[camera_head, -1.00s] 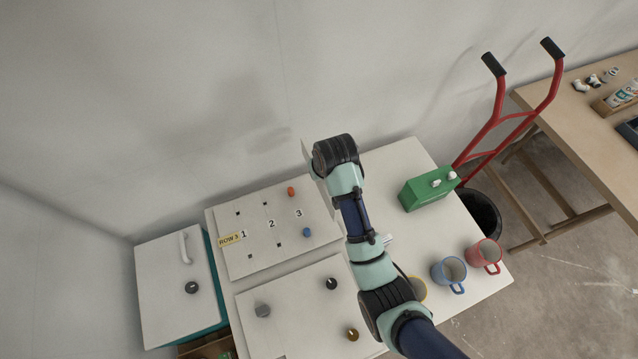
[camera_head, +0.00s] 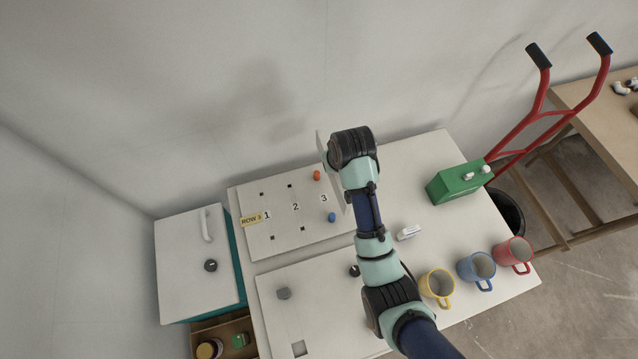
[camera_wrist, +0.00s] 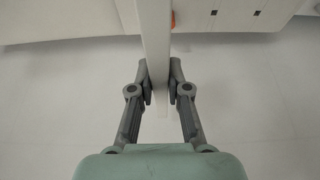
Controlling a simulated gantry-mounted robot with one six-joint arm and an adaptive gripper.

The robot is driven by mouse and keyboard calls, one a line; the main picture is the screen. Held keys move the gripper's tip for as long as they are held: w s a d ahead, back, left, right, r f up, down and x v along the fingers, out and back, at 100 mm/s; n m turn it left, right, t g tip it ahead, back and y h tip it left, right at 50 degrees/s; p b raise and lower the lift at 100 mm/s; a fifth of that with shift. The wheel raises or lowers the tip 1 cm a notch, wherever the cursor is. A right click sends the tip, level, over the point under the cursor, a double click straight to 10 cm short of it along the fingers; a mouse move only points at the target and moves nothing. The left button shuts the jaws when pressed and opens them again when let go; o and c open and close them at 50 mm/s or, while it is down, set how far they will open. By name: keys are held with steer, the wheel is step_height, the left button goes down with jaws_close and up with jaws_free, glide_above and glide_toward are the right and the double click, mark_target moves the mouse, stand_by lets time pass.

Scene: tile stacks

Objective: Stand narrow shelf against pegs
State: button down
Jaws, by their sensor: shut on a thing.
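The narrow shelf is a thin white board (camera_head: 334,186), standing on edge beside my arm. In the wrist view, the shelf (camera_wrist: 156,35) runs upright between the fingers, and my gripper (camera_wrist: 162,88) is shut on it. The orange peg (camera_head: 317,175) and blue peg (camera_head: 332,217) stand on the white hole board (camera_head: 272,222), just left of the shelf. The orange peg (camera_wrist: 173,19) shows close to the shelf's right side in the wrist view; whether they touch is unclear. My wrist hides the fingers in the head view.
A yellow "ROW 3" label (camera_head: 251,219) and numbers mark the hole board. A knobbed panel (camera_head: 318,290) lies in front. Right are a white block (camera_head: 409,232), green box (camera_head: 459,183) and yellow (camera_head: 438,286), blue (camera_head: 477,270) and red (camera_head: 514,254) mugs. A wall stands behind.

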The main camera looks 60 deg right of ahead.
mark_target(338, 184)
step_height(338, 184, down, 14)
steer(key=shift+d+b, duration=0.1)
steer(key=shift+b, duration=0.45)
steer(key=shift+f, duration=0.2)
steer(key=c, duration=1.1)
jaws_free()
steer(key=shift+c, duration=0.2)
steer(key=shift+r, duration=0.1)
steer(key=p+v, duration=0.1)
steer(key=v, duration=1.1)
steer(key=shift+r+p, duration=0.1)
steer(key=shift+p, duration=0.3)
